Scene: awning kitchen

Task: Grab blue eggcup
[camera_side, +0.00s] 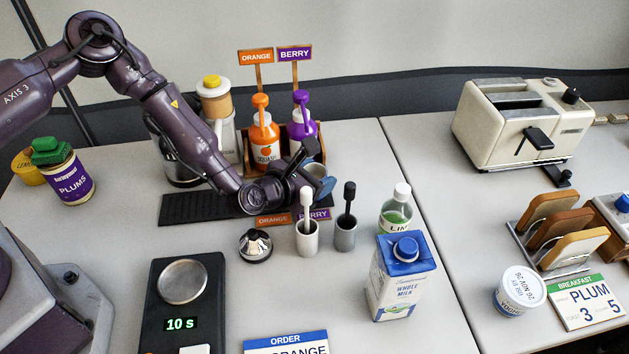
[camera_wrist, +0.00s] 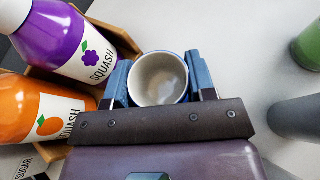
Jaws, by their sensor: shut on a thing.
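The blue eggcup (camera_wrist: 158,80) shows in the wrist view from above, with a pale, empty inside and a blue rim. My gripper (camera_wrist: 160,88) has one blue-padded finger on each side of it and is shut on it. In the side view my gripper (camera_side: 314,182) is low over the table in front of the squash bottles. The eggcup (camera_side: 318,170) is mostly hidden there behind my gripper. I cannot tell whether its base touches the surface.
An orange squash bottle (camera_side: 264,140) and a purple one (camera_side: 299,128) stand in a wooden rack close behind my gripper. A white cup (camera_side: 307,240) and a grey cup (camera_side: 344,236), a lime bottle (camera_side: 396,212) and a milk carton (camera_side: 399,285) stand in front and right.

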